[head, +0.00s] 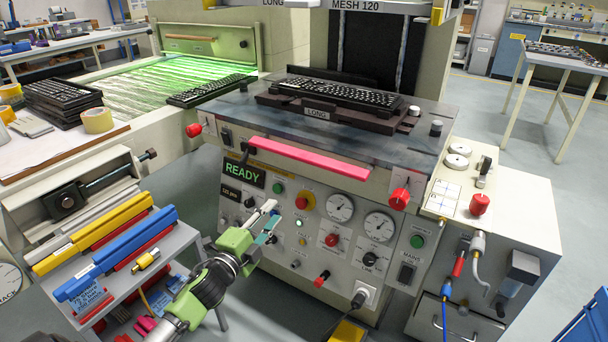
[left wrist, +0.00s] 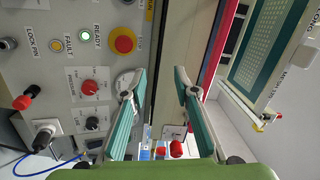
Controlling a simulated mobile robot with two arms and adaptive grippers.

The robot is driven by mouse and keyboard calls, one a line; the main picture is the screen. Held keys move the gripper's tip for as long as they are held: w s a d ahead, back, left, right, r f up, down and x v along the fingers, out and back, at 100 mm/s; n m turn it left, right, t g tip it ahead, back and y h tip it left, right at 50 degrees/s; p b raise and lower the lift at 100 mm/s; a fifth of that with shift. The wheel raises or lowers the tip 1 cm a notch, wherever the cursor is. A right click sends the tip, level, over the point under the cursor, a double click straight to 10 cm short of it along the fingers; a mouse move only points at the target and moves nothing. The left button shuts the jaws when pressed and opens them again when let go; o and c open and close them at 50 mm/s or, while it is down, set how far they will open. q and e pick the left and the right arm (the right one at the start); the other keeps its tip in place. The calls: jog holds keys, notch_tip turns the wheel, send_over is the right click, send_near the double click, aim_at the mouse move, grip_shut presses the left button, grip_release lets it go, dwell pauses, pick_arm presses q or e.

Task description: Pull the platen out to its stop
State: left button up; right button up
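The platen (head: 275,104), a dark slab labelled LONG, sits on the machine's worn grey top in the head view. A black keyboard (head: 345,94) lies on it. A pink-red bar (head: 310,158) runs along the machine's front edge below; it also shows as a red strip in the left wrist view (left wrist: 214,58). My left gripper (head: 268,214) is in front of the control panel, below the bar and apart from it. In the left wrist view its two teal-padded fingers (left wrist: 158,92) stand apart with nothing between them. My right gripper is not in view.
The control panel (head: 285,234) has knobs, gauges and a lit READY sign (head: 243,175). Red knobs flank the bar, at left (head: 193,130) and right (head: 400,198). A screen frame (head: 360,5) is above the platen. A shelf with coloured bars (head: 110,245) stands at left.

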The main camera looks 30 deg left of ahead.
aim_at(300, 160)
pick_arm(q)
notch_tip(300, 160, up, 10)
jog(key=d+f+m+t+h+b, duration=0.1)
jog(key=d+m+t+h, duration=0.1)
jog(key=m, duration=0.1)
jog(key=w+r, duration=0.1)
jog(key=w, duration=0.3)
jog(key=w+r, duration=0.1)
jog(key=w, duration=0.3)
jog(key=w+r+b, duration=0.1)
jog(key=w, duration=0.3)
jog(key=shift+d, duration=0.3)
jog(key=shift+w, duration=0.6)
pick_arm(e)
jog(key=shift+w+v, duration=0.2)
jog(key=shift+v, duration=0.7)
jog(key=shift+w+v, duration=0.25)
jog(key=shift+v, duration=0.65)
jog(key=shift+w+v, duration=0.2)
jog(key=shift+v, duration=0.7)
pick_arm(q)
jog(key=shift+c, duration=0.4)
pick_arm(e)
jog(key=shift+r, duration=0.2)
pick_arm(q)
grip_shut()
